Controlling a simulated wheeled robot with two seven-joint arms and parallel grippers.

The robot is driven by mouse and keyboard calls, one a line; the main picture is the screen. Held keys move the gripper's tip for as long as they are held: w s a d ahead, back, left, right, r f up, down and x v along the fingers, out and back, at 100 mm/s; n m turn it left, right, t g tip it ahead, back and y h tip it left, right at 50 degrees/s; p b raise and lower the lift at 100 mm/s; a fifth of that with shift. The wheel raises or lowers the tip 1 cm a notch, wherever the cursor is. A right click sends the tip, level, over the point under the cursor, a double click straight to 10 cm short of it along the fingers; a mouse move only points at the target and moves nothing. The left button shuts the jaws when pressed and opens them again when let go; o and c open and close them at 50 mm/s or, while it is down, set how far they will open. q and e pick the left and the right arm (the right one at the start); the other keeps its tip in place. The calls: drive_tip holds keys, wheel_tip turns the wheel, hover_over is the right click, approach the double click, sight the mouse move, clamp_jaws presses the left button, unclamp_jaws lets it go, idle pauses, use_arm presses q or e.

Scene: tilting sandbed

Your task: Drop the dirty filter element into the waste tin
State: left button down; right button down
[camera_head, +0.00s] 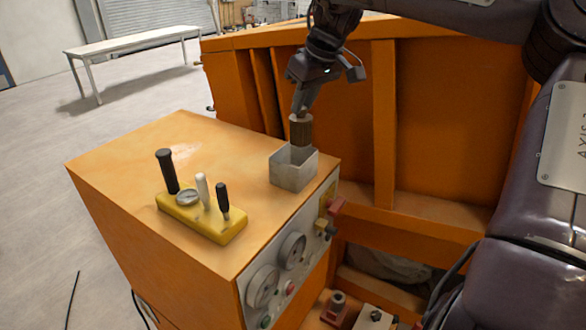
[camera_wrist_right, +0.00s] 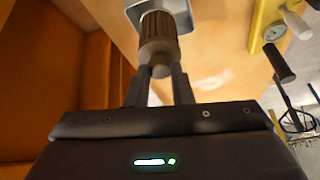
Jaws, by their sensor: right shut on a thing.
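The dirty filter element (camera_head: 301,130) is a brown ribbed cylinder with a paler cap. My right gripper (camera_head: 301,107) is shut on its cap and holds it upright over the waste tin (camera_head: 293,176), an open grey square box on the orange cabinet top. In the head view the element's lower end is at the tin's mouth; I cannot tell how far it reaches inside. The right wrist view shows the element (camera_wrist_right: 160,38) between the fingers of the gripper (camera_wrist_right: 158,75), with the tin's pale rim (camera_wrist_right: 136,13) beyond it. My left gripper is not in view.
A yellow block (camera_head: 203,221) with several levers and a gauge stands left of the tin on the cabinet (camera_head: 130,158). Orange frame walls (camera_head: 384,120) rise behind. Dials and knobs line the cabinet's front. A white bench (camera_head: 135,40) stands far left.

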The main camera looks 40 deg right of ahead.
drive_tip(key=shift+f, duration=0.4)
drive_tip(key=shift+s, duration=0.1)
drive_tip(key=c, duration=1.2)
unclamp_jaws()
drive_tip(key=shift+r, duration=0.1)
drive_tip(key=shift+s+r+b, duration=0.1)
drive_tip(key=shift+r+b, duration=0.2)
drive_tip(key=b+v, duration=0.1)
drive_tip(key=v, duration=0.6)
drive_tip(key=shift+b, duration=0.35)
